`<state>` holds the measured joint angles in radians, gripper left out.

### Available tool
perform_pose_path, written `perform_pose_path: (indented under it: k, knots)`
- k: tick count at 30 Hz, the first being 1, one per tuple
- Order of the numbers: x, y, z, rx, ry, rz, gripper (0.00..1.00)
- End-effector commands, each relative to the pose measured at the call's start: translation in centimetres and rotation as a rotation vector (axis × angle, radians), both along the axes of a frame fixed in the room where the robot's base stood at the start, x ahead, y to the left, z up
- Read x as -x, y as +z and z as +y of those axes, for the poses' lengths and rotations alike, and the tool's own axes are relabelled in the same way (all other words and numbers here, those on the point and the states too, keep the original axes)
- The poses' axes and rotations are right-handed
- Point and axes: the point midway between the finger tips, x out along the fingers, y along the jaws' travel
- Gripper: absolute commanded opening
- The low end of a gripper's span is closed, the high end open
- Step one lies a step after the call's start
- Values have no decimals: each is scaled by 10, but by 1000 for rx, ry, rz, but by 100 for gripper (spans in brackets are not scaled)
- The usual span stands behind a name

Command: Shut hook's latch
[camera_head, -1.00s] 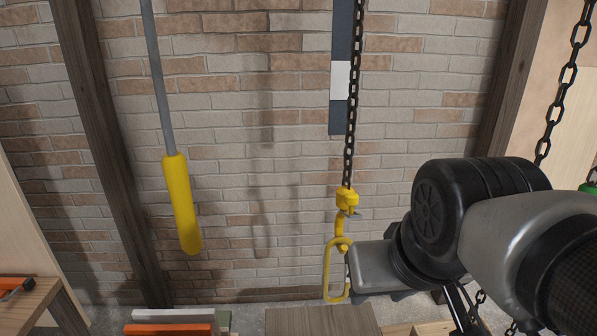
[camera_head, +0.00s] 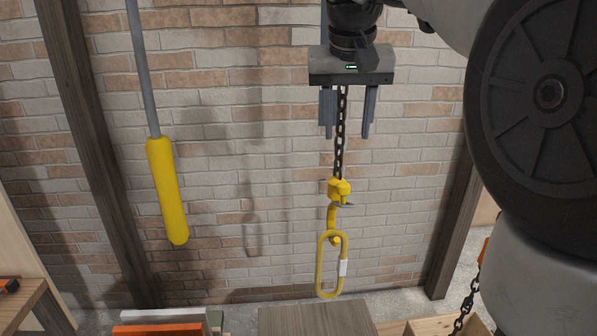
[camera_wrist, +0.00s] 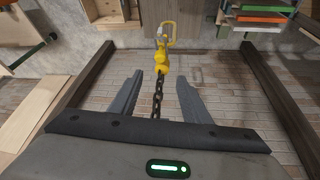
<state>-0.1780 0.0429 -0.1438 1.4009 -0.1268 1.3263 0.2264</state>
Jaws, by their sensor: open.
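The yellow hook (camera_head: 333,213) hangs from a dark chain (camera_head: 339,155). Its small grey latch (camera_head: 346,206) sticks out to the right, away from the hook's body. A long yellow ring (camera_head: 320,265) with a white label hangs in the hook's bend. My gripper (camera_head: 347,137) points down above the hook, open and empty, with the chain appearing between its fingers; whether they touch it I cannot tell. In the wrist view the hook (camera_wrist: 162,56) lies beyond the fingertips of my gripper (camera_wrist: 159,80); the latch is too small to make out there.
A yellow-handled pendant (camera_head: 168,190) hangs at the left before a brick wall (camera_head: 225,150). Wooden posts (camera_head: 95,150) stand on both sides. Free air surrounds the hook.

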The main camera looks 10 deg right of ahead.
Motion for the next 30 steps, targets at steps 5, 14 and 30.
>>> perform_pose_path:
  k: [5, 14, 30]
  knots:
    - [-11, -33, -4, 0, 0, 5, 43]
    - [-36, -94, -11, 0, 1, 4, 43]
    - [-59, -151, -19, -1, 2, 0, 43]
